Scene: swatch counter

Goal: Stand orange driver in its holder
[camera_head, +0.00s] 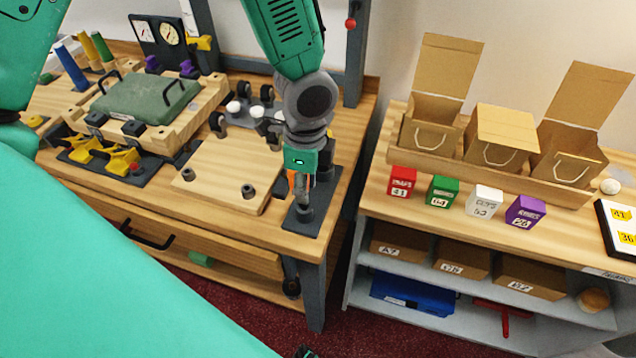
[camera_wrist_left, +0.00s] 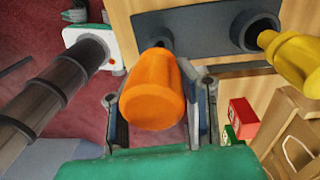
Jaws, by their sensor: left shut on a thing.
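The orange driver (camera_wrist_left: 152,92) has a thick orange handle that sits between the two fingers of my left gripper (camera_wrist_left: 158,105) in the left wrist view. In the head view, my left gripper (camera_head: 299,186) is shut on it, and only a sliver of orange (camera_head: 292,181) shows. The dark holder plate (camera_head: 315,205) lies under the gripper at the bench's right corner. A round cup (camera_head: 303,214) stands on it just below the fingers. The handle hides most of the driver's shaft, so I cannot tell whether its tip is inside a cup.
A yellow-handled driver (camera_wrist_left: 297,62) stands in another cup beside the orange one. A wooden board (camera_head: 215,178) with black knobs lies to the left. A shelf counter (camera_head: 380,215) with small coloured boxes and open cartons stands to the right, across a gap.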

